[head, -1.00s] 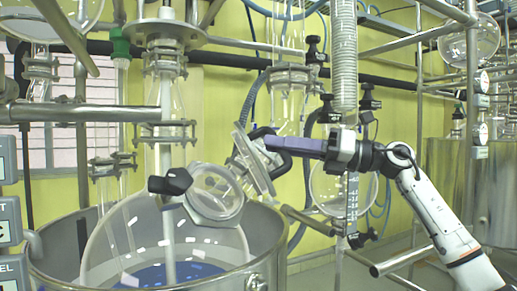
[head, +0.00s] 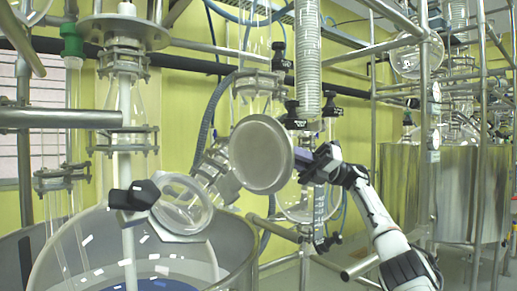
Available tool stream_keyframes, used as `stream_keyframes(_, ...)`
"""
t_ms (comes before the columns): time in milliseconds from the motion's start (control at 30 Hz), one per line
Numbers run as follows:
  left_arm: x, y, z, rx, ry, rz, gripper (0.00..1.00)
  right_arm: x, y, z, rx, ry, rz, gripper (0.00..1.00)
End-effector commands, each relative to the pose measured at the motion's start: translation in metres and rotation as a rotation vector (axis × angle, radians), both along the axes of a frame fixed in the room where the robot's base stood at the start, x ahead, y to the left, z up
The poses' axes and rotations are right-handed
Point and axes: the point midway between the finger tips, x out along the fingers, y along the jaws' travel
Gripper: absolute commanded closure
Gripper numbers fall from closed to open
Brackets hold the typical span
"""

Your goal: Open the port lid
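The port lid (head: 262,153) is a round grey disc with a metal rim. It stands raised, its flat face toward me, to the right of the port. The port (head: 183,205) is a short glass neck with a round flange on the big glass vessel (head: 75,245), and its mouth is uncovered. My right gripper (head: 308,160) is at the lid's right edge, with a purple finger beside the rim. The lid hides its fingertips and the lid's black handle, so its grip does not show. My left gripper is not in view.
A black knob (head: 135,195) sticks out left of the port. A metal jacket (head: 235,250) surrounds the vessel. Steel pipes (head: 355,265) cross near my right arm. Large steel tanks (head: 455,190) stand at the right.

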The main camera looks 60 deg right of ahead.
Motion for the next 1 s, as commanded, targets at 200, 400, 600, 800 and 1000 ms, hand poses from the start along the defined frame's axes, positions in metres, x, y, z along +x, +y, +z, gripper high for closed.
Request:
stream_keyframes(200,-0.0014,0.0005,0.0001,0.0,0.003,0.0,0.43,-0.003,-0.0095,-0.0022,0.003,0.002,-0.019,1.0)
stream_keyframes(400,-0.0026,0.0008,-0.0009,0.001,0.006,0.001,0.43,-0.0028,-0.0099,-0.0034,0.002,0.004,-0.02,1.0)
stream_keyframes(600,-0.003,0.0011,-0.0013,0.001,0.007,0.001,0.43,-0.0023,-0.0096,-0.0042,0.002,0.006,-0.019,0.82)
stream_keyframes(800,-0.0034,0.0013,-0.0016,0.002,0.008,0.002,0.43,-0.0031,-0.0088,-0.0036,0.001,0.005,-0.015,0.67)
stream_keyframes(1000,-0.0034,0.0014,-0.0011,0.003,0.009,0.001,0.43,-0.0044,-0.0091,-0.0028,0.001,0.004,-0.013,0.67)
